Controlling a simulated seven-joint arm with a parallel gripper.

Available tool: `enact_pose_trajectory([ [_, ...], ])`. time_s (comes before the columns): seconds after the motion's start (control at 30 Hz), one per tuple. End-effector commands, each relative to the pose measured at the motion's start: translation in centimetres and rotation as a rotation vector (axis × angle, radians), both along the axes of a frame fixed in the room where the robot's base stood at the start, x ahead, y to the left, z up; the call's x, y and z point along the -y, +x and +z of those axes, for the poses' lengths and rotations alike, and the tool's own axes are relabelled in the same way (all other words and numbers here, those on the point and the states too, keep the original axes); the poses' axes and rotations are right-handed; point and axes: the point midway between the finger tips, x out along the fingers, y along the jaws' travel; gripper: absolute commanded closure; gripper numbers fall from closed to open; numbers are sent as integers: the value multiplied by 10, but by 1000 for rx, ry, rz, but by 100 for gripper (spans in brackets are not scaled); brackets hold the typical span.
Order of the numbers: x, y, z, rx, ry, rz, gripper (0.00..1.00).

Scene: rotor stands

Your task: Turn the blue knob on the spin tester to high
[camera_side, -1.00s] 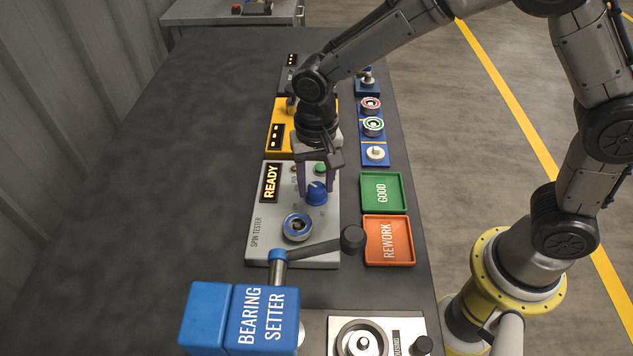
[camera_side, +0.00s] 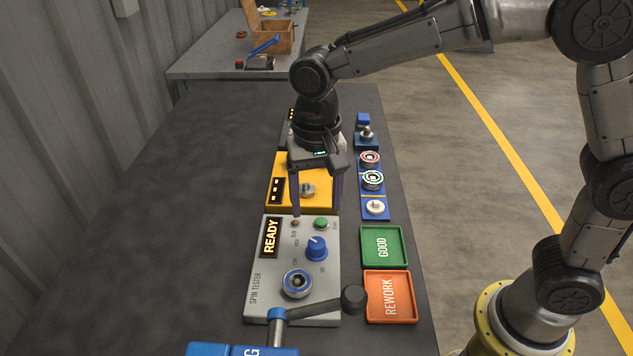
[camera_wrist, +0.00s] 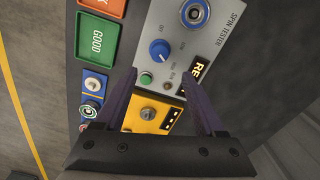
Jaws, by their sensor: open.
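The blue knob (camera_side: 317,247) stands on the grey spin tester (camera_side: 262,297), and also shows in the wrist view (camera_wrist: 159,49). Its pale mark points to the upper left in the side view, toward what looks like the HIGH label; the small print is hard to read. The tester's display (camera_side: 270,238) reads READY. My gripper (camera_side: 317,208) is open and empty, above the far end of the tester, apart from the knob. In the wrist view my gripper (camera_wrist: 155,72) has its fingers spread, with the knob beyond their tips.
A green button (camera_side: 321,223) and a metal ring socket (camera_side: 296,284) share the tester. A yellow unit (camera_side: 285,188) lies beyond it. The green GOOD tray (camera_side: 384,246) and orange REWORK tray (camera_side: 390,296) are on the right. A black-ended lever (camera_side: 353,299) crosses the near end. The left bench is clear.

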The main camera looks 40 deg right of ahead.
Motion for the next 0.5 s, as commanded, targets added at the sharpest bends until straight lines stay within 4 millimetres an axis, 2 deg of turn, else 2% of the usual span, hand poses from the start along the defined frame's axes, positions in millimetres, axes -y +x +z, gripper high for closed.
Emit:
enact_pose_trajectory([
  [0.03, 0, 1, 10, 3, 2, 0, 29],
  [0.2, 0, 0, 30, 1, 0, 0, 29],
  [0.5, 0, 0, 38, 0, 0, 0, 29],
])
